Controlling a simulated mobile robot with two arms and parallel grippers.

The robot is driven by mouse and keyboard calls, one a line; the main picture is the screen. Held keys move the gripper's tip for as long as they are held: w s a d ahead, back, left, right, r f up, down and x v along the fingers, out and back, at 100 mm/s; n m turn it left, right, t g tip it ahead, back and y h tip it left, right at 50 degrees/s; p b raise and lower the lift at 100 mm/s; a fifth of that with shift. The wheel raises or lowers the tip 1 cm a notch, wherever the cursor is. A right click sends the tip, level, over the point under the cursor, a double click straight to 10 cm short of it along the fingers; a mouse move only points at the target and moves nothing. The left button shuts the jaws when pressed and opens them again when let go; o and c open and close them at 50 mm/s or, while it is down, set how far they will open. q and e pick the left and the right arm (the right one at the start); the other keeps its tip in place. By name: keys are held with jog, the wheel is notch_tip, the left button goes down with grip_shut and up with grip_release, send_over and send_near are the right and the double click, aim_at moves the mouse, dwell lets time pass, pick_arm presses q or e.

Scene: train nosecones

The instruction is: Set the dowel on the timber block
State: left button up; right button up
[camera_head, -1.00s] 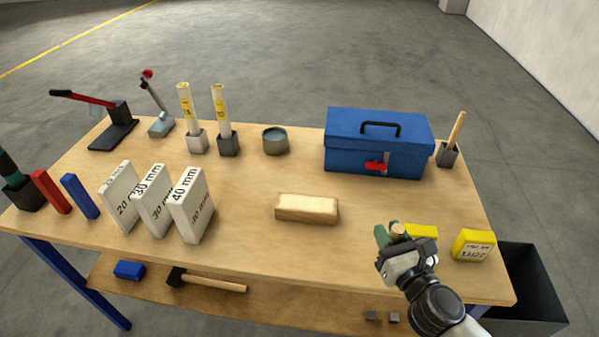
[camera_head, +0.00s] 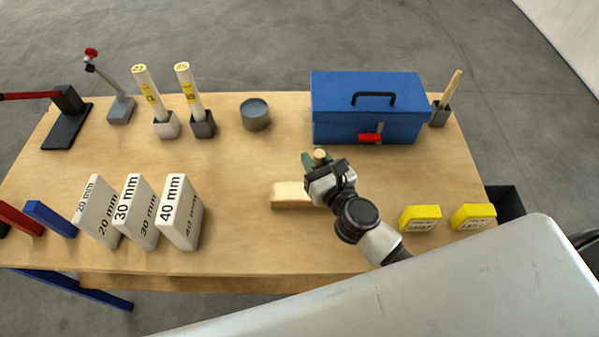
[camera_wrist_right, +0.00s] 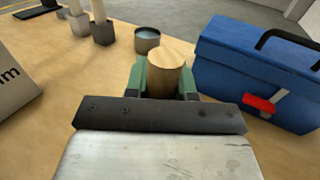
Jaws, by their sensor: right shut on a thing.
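My right gripper (camera_head: 314,160) is shut on the dowel (camera_head: 320,155), a short light-wood cylinder held upright between green fingers. The dowel also shows in the right wrist view (camera_wrist_right: 170,72), its round top facing up. The timber block (camera_head: 290,196), a pale wooden bar, lies on the table below and left of the gripper in the head view. The gripper hides the block's right end. I cannot tell whether the dowel is over the block or touches it. The block does not show in the right wrist view. My left gripper is not in view.
A blue toolbox (camera_head: 368,110) stands behind the gripper, with a grey round tin (camera_head: 255,114) left of it. Two yellow blocks (camera_head: 420,218) sit at the front right. White size blocks (camera_head: 182,212) stand at left. The table (camera_head: 240,235) is clear in front of the timber block.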

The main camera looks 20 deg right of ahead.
jog(key=a+f, duration=0.1)
jog(key=w+a+f, duration=0.1)
jog(key=a, duration=0.1)
jog(key=shift+w+b, duration=0.15)
jog(key=shift+b, duration=0.15)
notch_tip(320, 180, down, 4)
jog(key=b, duration=0.3)
jog(key=shift+d, duration=0.1)
jog(key=o, duration=0.4)
jog(key=shift+f, duration=0.15)
jog(key=o, duration=0.5)
